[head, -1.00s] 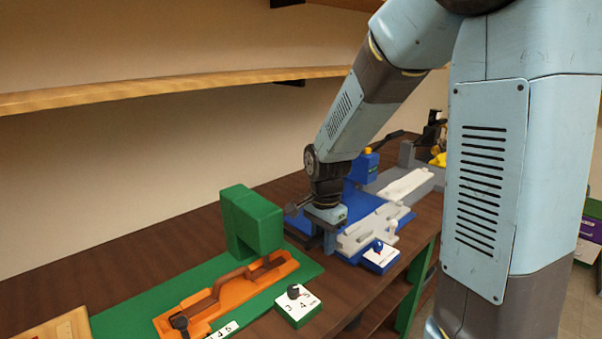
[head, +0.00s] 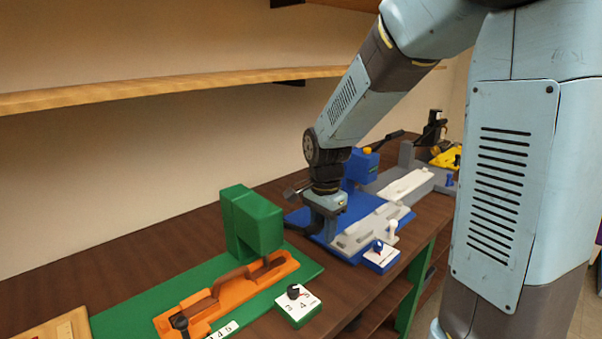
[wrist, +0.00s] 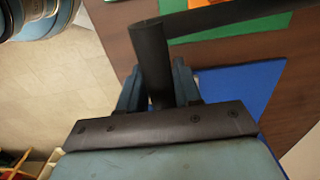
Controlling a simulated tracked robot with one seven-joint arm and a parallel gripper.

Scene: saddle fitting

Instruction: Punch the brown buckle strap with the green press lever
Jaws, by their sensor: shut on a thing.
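The green press (head: 250,222) stands on a green base at centre left. The brown strap (head: 222,286) lies in an orange fixture (head: 240,292) whose right end is beside the press, with a dark buckle (head: 180,322) at the near end. My gripper (head: 318,222) is to the right of the press, over the blue station. In the wrist view its fingers (wrist: 158,88) are shut on a dark round handle (wrist: 152,50). A dark bar, the press lever (wrist: 225,17), runs from that handle past the green base. The strap's punch spot is not clearly visible.
A dial box (head: 298,308) sits in front of the green base. A blue press (head: 360,170), white fixture (head: 365,232) and blue dial box (head: 380,257) are close by my gripper. A grey station (head: 425,180) stands beyond. A shelf (head: 200,88) hangs above.

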